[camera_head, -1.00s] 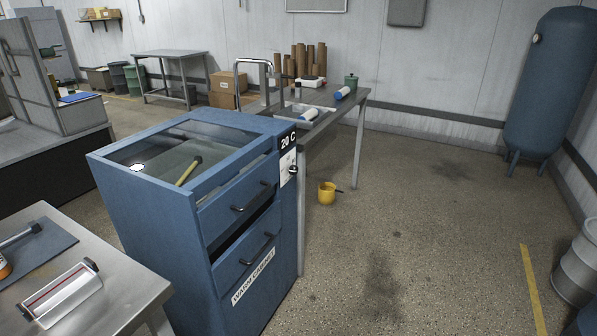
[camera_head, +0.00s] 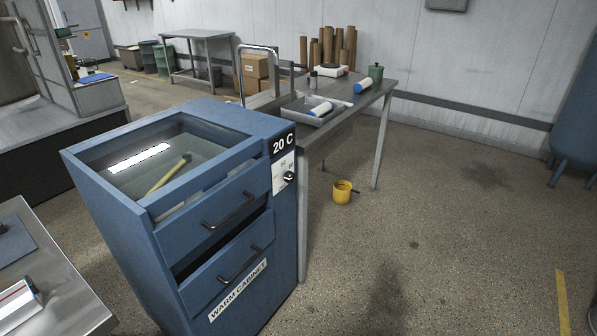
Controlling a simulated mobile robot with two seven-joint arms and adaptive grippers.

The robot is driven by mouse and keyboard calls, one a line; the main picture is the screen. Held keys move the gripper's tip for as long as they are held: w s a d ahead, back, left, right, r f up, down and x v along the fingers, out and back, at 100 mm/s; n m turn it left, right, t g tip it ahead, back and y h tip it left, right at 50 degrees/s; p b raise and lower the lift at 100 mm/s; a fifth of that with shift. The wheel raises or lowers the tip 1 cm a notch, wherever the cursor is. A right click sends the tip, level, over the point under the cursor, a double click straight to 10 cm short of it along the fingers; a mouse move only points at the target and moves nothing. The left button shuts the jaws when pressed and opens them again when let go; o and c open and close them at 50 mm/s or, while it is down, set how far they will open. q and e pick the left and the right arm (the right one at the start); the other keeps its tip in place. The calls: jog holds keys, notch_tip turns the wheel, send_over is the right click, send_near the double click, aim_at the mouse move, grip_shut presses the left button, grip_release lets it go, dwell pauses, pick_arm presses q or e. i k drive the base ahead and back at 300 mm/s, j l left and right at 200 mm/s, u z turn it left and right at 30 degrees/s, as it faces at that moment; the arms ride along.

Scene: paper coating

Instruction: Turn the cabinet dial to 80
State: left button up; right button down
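The blue warm cabinet (camera_head: 285,235) stands left of centre, with a label reading WARM CABINET on its lower drawer. A black display (camera_head: 284,143) at its top right front corner reads 20 C. Below it, a white panel carries a small black dial (camera_head: 289,177); the scale marks are too small to read fully. The upper drawer (camera_head: 222,212) and lower drawer (camera_head: 232,268) have black bar handles. Through the glass top a yellow-handled tool (camera_head: 168,172) shows inside. Neither of my grippers is in view.
A metal table (camera_head: 30,300) with a mat is at the lower left. A steel bench (camera_head: 380,92) with a tray and blue-ended rollers stands behind the cabinet. A yellow pot (camera_head: 342,192) sits on the floor.

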aim_at(289, 177)
jog(key=i+l+u, duration=0.15)
jog(key=l, duration=0.35)
jog(key=i+l+u, duration=0.2)
jog(key=i+l, duration=0.15)
jog(key=l, duration=0.15)
jog(key=i+l+u, duration=0.15)
jog(key=l, duration=0.35)
jog(key=i+l+u, duration=0.15)
jog(key=l, duration=0.45)
jog(key=i+l+u, duration=0.2)
jog(key=l, duration=0.35)
jog(key=l+u, duration=0.15)
jog(key=l, duration=0.45)
jog(key=i+l+u, duration=0.15)
jog(key=l, duration=0.45)
